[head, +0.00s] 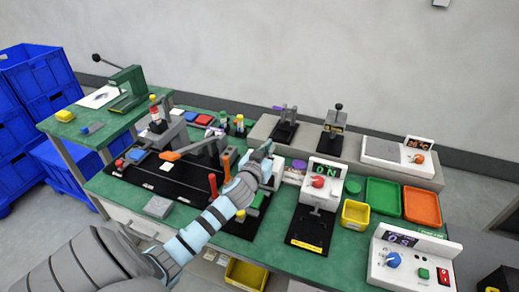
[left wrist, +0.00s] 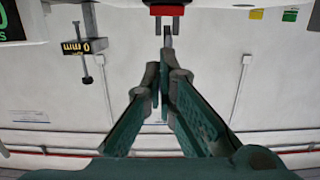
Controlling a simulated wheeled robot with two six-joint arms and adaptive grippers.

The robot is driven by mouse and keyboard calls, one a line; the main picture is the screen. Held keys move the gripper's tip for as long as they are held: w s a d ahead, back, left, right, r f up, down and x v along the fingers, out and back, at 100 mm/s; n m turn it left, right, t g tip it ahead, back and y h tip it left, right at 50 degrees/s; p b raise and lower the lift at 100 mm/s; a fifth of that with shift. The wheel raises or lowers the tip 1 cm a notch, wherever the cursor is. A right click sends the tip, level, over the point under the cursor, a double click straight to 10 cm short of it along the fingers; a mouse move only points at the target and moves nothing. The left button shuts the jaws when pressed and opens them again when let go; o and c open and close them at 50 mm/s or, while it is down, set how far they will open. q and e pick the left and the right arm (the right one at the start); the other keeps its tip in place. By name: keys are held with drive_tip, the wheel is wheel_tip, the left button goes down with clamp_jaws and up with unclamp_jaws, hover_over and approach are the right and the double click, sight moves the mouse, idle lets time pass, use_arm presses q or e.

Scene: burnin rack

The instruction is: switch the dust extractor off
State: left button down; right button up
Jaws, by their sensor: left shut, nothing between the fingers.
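A white box (head: 322,193) with a lit green "ON" display and a red knob (head: 318,181) stands on a post over a black base plate at the middle right of the bench. I cannot read a label that names it as the dust extractor. My left gripper (head: 267,153) is to the left of this box and apart from it, shut and empty. In the left wrist view my green left gripper (left wrist: 165,75) has its fingertips together, below a red and black part (left wrist: 167,9). A green-lit display (left wrist: 10,20) is cut off at the upper left. My right gripper is not seen.
A white console (head: 405,262) with a purple display and blue knob stands at the front right. Yellow (head: 355,215), green (head: 383,199) and orange (head: 422,208) trays lie behind it. Several levers and clamps crowd the bench to the left. A grey unit (head: 395,155) stands at the back.

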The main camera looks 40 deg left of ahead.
use_arm(q)
drive_tip(key=s+d+r, duration=0.3)
drive_tip(key=s+r, duration=0.2)
drive_tip(key=s, duration=0.3)
drive_tip(key=shift+s+p, duration=0.35)
drive_tip(key=shift+f, duration=0.15)
